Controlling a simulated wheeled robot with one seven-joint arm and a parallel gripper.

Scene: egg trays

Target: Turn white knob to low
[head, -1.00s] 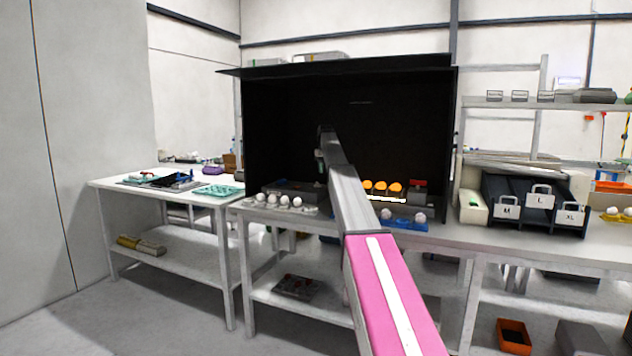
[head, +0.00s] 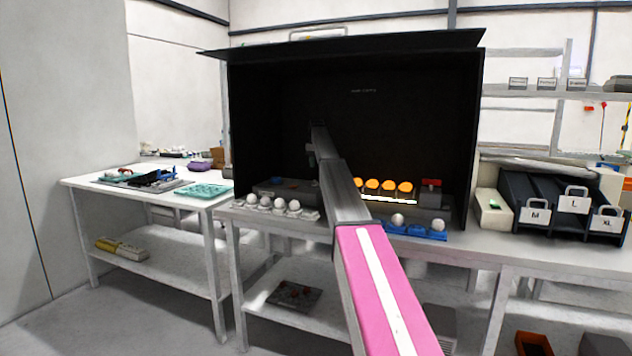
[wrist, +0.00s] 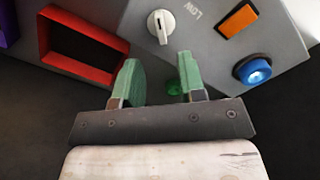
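The white knob (wrist: 161,27) sits on a grey panel (wrist: 205,52) at the top of the wrist view. Its raised grip runs roughly up and down in that picture. The printed word LOW (wrist: 193,13) is to its right. My gripper (wrist: 160,77) has two green fingers spread apart with nothing held between them. The fingertips lie just below the knob in the picture, one toward each side, and do not visibly touch it. In the head view my arm reaches into a black booth (head: 400,120); the knob cannot be made out there.
An orange rectangle (wrist: 239,19) and a blue round button (wrist: 256,70) are right of the knob. A small green part (wrist: 173,88) shows between the fingers. A red open frame (wrist: 85,45) is at left. Egg trays (head: 415,232) stand at the booth's front edge.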

